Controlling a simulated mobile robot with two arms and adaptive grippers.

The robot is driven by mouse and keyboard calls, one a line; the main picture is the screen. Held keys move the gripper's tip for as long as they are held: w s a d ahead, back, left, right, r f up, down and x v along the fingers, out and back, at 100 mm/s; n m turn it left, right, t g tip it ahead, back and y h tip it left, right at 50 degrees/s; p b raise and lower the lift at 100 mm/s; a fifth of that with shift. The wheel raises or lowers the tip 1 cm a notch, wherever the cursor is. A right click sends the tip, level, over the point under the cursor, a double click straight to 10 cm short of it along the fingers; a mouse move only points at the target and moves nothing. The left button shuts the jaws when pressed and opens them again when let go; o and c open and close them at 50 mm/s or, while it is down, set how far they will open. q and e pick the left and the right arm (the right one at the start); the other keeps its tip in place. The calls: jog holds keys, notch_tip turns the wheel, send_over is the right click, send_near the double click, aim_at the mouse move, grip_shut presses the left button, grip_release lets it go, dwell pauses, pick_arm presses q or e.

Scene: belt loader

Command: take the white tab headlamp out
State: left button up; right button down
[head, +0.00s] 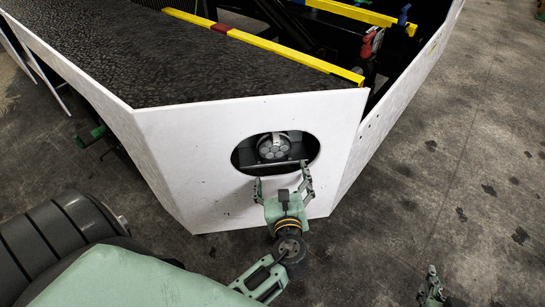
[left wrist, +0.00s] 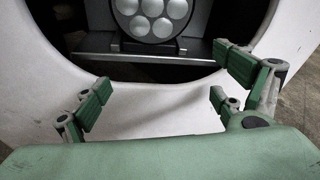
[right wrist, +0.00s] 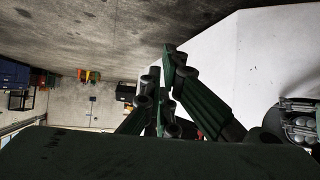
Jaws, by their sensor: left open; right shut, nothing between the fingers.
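The headlamp (head: 272,149), a round grey lamp with several pale lenses, sits in a dark oval opening in the loader's white front panel. It shows cut off at the top of the left wrist view (left wrist: 152,20) and at the right edge of the right wrist view (right wrist: 302,124). I cannot make out a white tab for certain. My left gripper (head: 281,175) is open and empty, just in front of the opening's lower edge, below the lamp and apart from it. My right gripper (head: 433,275) is shut and empty, low over the floor at the right.
The white panel (head: 180,150) surrounds the opening (head: 240,158). A dark ledge (left wrist: 190,52) runs below the lamp inside it. The black belt (head: 170,60) with a yellow rail (head: 290,52) lies above and behind. The concrete floor (head: 450,170) is clear at the right.

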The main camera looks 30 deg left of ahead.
aim_at(274, 150)
pick_arm(q)
jog(key=r, duration=0.1)
jog(key=a+r+m+y+b, duration=0.1)
jog(key=r, duration=0.1)
jog(key=r+y, duration=0.1)
jog(key=r, duration=0.1)
jog(key=shift+s+a+r+m+t, duration=0.2)
jog(key=shift+r+m+t, duration=0.1)
jog(key=shift+t, duration=0.1)
jog(key=b+x, duration=0.2)
jog(key=x, duration=0.5)
jog(key=shift+r, duration=0.2)
jog(key=shift+w+a, duration=0.2)
jog(key=shift+r, duration=0.1)
pick_arm(e)
jog(key=w+a+r+t+y, duration=0.1)
jog(key=r+t, duration=0.5)
jog(key=r, duration=0.6)
jog(key=shift+w+a+r+y, duration=0.15)
jog(key=shift+w+a+y, duration=0.3)
jog(key=shift+w, duration=0.7)
pick_arm(q)
jog(key=shift+c, duration=0.2)
jog(key=c, duration=1.5)
